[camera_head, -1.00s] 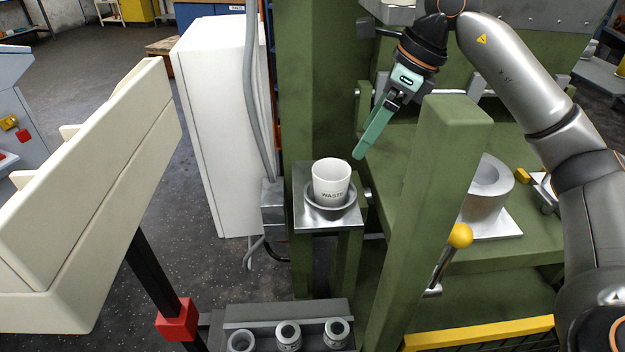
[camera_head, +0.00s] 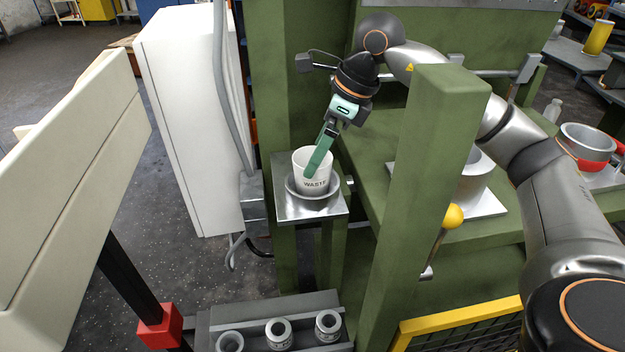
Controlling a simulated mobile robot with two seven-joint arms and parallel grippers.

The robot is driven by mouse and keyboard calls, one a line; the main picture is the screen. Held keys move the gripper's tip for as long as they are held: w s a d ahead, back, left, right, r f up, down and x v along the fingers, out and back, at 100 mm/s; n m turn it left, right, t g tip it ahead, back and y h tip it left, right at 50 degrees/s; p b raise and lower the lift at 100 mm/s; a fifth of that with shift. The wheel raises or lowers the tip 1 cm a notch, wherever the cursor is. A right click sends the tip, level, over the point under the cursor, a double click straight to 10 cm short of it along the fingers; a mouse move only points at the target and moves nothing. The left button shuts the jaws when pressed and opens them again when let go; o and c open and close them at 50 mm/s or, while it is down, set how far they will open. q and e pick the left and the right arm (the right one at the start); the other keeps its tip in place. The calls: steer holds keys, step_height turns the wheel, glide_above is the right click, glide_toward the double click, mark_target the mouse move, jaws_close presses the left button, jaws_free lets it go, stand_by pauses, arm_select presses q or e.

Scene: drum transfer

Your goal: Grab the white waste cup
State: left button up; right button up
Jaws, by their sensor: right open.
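The white waste cup (camera_head: 303,178), marked "WASTE", stands upright in a round metal holder (camera_head: 296,192) on a small metal-topped stand (camera_head: 290,213). My right gripper (camera_head: 312,172) reaches down from the upper right, with its green fingers at the cup. The fingers overlap the cup's rim and right side in the picture. I cannot tell whether they touch the cup or whether one finger is inside it. The gripper is open. My left gripper is not in view.
A green post (camera_head: 428,170) and a yellow-knobbed lever (camera_head: 453,216) stand to the right of the stand. A white cabinet (camera_head: 185,120) is on the left. Several metal cups (camera_head: 279,331) sit in a rack below.

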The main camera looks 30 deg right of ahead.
mark_target(318, 186)
steer(key=x, duration=0.3)
steer(key=shift+f, duration=0.2)
steer(key=c, duration=1)
